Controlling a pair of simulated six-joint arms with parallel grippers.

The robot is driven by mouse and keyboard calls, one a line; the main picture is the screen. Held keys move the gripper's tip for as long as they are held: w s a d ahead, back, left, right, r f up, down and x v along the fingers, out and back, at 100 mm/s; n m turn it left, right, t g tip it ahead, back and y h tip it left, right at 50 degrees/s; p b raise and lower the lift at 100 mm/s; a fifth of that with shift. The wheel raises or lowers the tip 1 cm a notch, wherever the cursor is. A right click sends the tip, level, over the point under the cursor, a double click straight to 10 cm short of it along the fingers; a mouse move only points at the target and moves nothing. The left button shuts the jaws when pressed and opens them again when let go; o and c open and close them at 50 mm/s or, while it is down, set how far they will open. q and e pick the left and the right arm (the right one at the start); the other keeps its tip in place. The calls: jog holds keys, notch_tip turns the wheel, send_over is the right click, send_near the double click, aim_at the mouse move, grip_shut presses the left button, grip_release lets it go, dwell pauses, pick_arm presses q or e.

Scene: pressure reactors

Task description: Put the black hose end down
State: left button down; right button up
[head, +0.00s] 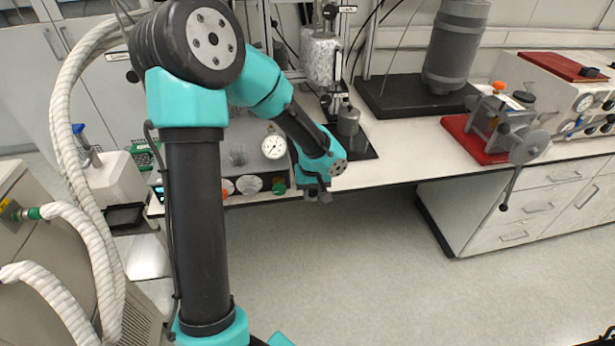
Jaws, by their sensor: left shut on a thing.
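My left gripper (318,195) hangs at the front edge of the bench, just below the level of its top. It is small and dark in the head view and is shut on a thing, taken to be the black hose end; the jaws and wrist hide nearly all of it. Thin black hoses (372,28) run up behind the bench near the reactor stand, and I cannot tell whether one leads to the gripper. My right gripper is not in view.
The white bench (415,160) has clear room right of my gripper. A black base plate (415,98) and a clamp device on a red board (470,140) stand farther right.

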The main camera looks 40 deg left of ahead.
pick_arm(q)
jog(key=shift+s+a+r+n, duration=0.1)
jog(key=shift+s+a+n, duration=0.1)
jog(key=shift+s+n, duration=0.35)
jog(key=shift+s, duration=0.1)
jog(key=shift+m, duration=0.25)
jog(key=w+a, duration=0.3)
jog(key=w, duration=0.1)
jog(key=w+a+f, duration=0.1)
jog(key=w+a, duration=0.5)
jog(key=w, duration=0.1)
jog(key=shift+w+a+f, duration=0.2)
jog(key=shift+w+a, duration=0.1)
jog(key=shift+a, duration=0.1)
jog(key=shift+w+a, duration=0.25)
jog(key=shift+f, duration=1.8)
jog(key=shift+f, duration=0.1)
